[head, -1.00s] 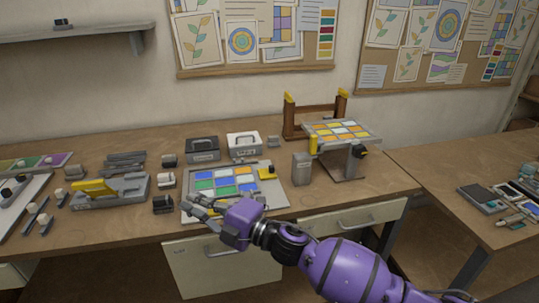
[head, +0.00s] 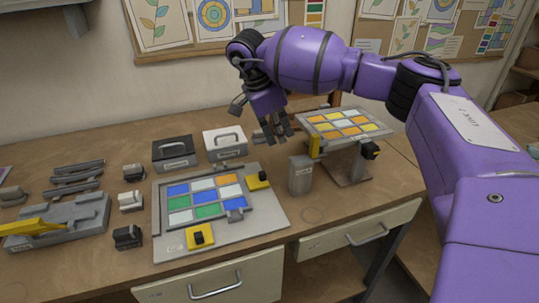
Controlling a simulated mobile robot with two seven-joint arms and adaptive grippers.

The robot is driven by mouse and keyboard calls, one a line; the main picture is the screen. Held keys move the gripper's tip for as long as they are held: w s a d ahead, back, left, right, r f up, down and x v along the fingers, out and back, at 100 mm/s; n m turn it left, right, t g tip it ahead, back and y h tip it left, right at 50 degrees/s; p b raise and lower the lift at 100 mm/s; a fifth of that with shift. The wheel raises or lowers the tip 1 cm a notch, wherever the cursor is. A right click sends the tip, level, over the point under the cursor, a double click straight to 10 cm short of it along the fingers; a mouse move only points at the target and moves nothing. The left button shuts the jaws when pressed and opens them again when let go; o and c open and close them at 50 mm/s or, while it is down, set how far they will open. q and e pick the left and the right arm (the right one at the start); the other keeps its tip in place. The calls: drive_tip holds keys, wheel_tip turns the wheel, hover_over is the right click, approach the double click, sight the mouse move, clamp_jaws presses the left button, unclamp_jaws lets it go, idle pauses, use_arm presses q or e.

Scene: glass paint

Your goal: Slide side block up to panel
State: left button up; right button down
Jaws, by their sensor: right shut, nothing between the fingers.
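A panel of blue, white and green panes (head: 205,198) lies on a grey board (head: 262,222) in the middle of the table. A yellow block with a black knob (head: 258,181) sits on the board close to the panel's right side; I cannot tell whether they touch. A second yellow block with a black knob (head: 200,237) sits at the panel's front edge. A small grey piece (head: 236,215) is by the panel's front right corner. My right gripper (head: 277,136) is shut and empty, fingers down, behind the board and apart from the blocks. My left gripper is out of view.
A grey post (head: 300,174) and a raised stand with an orange and white panel (head: 340,125) are at the right. Black (head: 174,153) and white (head: 225,141) boxes stand behind the board. A grey tool with a yellow lever (head: 55,222) is at the left.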

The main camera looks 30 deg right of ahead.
sight(257, 179)
drive_tip(key=x, duration=1)
drive_tip(key=shift+s+f+p, duration=0.1)
drive_tip(key=shift+s+p, duration=0.25)
drive_tip(key=shift+p, duration=0.05)
drive_tip(key=a, duration=0.2)
drive_tip(key=w+a, duration=0.1)
drive_tip(key=shift+r+p, duration=0.3)
drive_tip(key=shift+p, duration=0.05)
drive_tip(key=shift+w+a+f, duration=0.1)
drive_tip(key=shift+a, duration=0.45)
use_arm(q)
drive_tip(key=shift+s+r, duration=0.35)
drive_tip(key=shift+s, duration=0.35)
use_arm(e)
drive_tip(key=shift+f, duration=0.1)
drive_tip(key=shift+w+a, duration=0.15)
drive_tip(key=shift+a, duration=0.55)
drive_tip(key=shift+w+a, duration=0.15)
drive_tip(key=shift+a, duration=0.6)
